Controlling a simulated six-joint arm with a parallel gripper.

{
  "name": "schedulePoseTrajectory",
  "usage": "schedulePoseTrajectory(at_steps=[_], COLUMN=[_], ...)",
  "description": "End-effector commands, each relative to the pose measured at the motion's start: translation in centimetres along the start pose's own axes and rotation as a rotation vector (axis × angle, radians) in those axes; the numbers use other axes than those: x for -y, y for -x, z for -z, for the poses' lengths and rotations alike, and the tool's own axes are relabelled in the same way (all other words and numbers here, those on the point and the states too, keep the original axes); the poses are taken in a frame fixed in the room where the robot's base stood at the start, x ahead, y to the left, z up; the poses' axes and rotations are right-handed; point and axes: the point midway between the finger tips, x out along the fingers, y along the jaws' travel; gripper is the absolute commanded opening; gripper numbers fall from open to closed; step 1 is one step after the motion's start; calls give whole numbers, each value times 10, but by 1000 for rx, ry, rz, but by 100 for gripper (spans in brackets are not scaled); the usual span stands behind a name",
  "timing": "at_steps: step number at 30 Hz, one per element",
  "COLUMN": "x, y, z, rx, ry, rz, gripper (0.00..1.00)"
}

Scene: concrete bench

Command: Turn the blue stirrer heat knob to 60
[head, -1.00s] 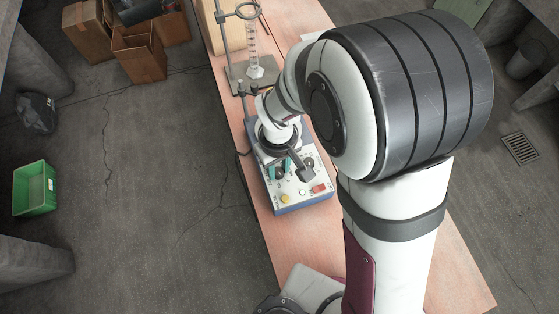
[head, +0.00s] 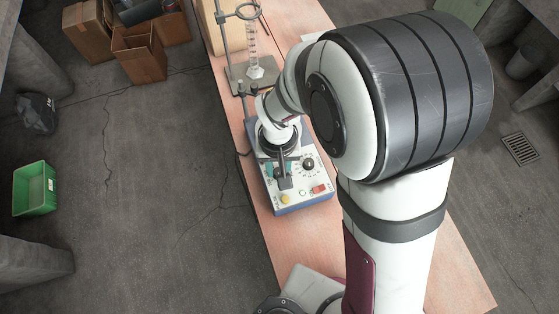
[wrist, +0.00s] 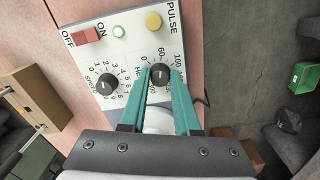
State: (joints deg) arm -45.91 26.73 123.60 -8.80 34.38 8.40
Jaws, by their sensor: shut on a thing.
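The blue stirrer (head: 302,208) stands on the bench, its pale panel sloping toward the head camera. Its black heat knob (wrist: 159,75) shows in the wrist view beside the yellow button, with a number scale around it. My gripper (wrist: 160,77) has its two teal fingertips on either side of the heat knob, shut on it. The knob's pointer is too small to read surely; the 60 mark lies just above the knob in that view. The black speed knob (wrist: 106,84) is to the left, clear of the fingers. In the head view my gripper hides the heat knob.
The panel also has a red switch (wrist: 85,37), a green light (wrist: 119,31) and a yellow button (wrist: 153,21). A ring stand (head: 222,45) and a glass cylinder (head: 253,50) stand behind the stirrer. The pink bench top (head: 264,225) is bare in front.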

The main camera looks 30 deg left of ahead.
Motion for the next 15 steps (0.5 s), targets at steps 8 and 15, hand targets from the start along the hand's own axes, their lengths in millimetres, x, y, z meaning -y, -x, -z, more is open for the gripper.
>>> schedulePoseTrajectory(at_steps=[8, 15], x=[0, 0], y=[0, 0], z=[0, 0], rx=[1, 1], ry=[-2, -1], rz=[0, 0], gripper=[0, 61])
